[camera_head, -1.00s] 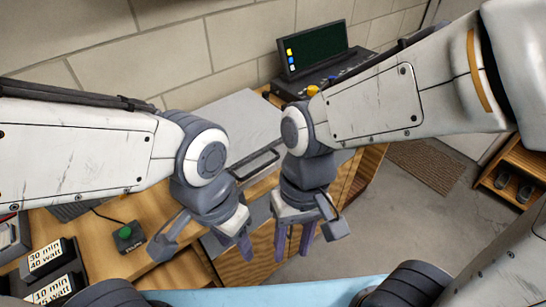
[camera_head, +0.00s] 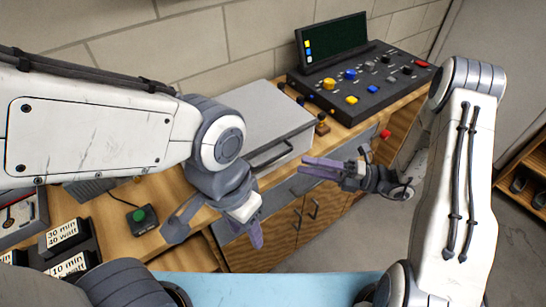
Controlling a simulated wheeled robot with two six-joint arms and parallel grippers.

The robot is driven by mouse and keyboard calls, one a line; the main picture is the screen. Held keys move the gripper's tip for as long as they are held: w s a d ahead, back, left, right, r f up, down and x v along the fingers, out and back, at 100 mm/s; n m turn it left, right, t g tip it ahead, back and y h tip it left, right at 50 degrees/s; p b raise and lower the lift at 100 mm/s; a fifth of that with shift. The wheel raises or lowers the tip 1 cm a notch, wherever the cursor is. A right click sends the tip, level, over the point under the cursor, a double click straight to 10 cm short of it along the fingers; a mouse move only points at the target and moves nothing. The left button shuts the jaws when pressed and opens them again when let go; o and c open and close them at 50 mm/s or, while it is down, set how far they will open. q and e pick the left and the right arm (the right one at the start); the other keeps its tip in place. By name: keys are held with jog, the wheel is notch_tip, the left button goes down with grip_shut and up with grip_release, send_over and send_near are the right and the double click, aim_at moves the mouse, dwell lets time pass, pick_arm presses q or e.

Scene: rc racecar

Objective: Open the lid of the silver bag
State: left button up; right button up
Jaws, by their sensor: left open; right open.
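The silver bag (camera_head: 262,108) is a flat grey case on the wooden bench. Its lid lies flat and looks closed, and a dark handle (camera_head: 271,155) shows on its front side. My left gripper (camera_head: 254,236) is in front of the bag, low and pointing down, open and empty; my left arm covers the bag's left part. My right gripper (camera_head: 306,167) is just right of the handle, its purple fingers pointing left towards the bag's front. It is open and appears apart from the handle.
A control panel (camera_head: 365,85) with coloured knobs and a dark screen (camera_head: 331,43) stands right of the bag. A green button box (camera_head: 140,218) and labelled black blocks (camera_head: 68,236) are at the left. Cabinet doors (camera_head: 290,228) are below the bench.

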aim_at(273, 158)
jog(key=p+x, duration=0.2)
jog(key=x, duration=0.7)
jog(key=shift+s+a, duration=0.1)
jog(key=shift+a, duration=0.1)
jog(key=shift+c, duration=0.3)
grip_shut()
dwell(0.8)
